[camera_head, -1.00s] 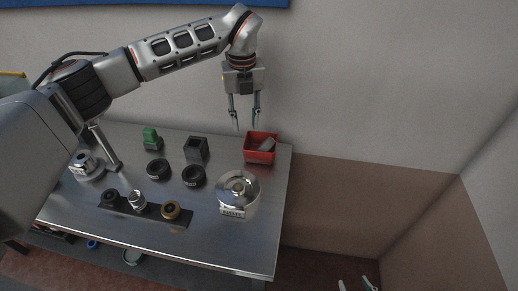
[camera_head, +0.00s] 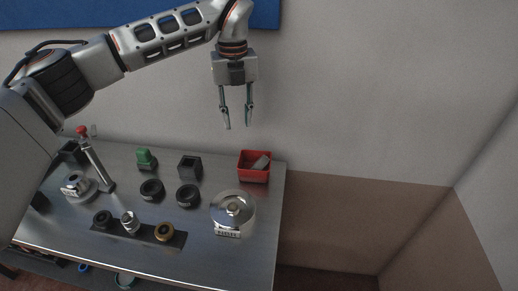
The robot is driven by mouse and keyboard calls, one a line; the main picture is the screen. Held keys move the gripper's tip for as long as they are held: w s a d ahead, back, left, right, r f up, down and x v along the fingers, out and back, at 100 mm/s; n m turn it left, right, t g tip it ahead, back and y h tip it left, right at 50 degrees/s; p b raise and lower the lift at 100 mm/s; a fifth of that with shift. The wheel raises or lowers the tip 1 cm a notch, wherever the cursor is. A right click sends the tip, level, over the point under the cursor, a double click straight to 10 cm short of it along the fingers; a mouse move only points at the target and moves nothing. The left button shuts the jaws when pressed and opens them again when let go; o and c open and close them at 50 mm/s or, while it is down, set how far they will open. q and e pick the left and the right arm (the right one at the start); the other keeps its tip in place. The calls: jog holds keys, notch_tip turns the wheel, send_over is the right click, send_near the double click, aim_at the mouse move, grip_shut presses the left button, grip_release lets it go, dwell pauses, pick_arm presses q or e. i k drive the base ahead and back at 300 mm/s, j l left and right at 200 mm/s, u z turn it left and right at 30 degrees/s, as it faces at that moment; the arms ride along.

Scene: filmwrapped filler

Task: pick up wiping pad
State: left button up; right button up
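A flat grey piece (camera_head: 261,162), which looks like the wiping pad, leans inside a small red open box (camera_head: 254,180) at the back right corner of the metal table. My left gripper (camera_head: 238,125) points down, its two fingers apart with nothing between them. In the picture it hangs above and slightly left of the red box, clear of it. My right gripper is not in view.
The steel table (camera_head: 110,245) holds a green object (camera_head: 146,159), a black square holder (camera_head: 190,168), black rings (camera_head: 151,190), a round metal device (camera_head: 233,207) and a rack (camera_head: 182,240). A post with a red knob (camera_head: 82,130) stands left.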

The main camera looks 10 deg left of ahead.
aim_at(146, 161)
jog(key=k, duration=1)
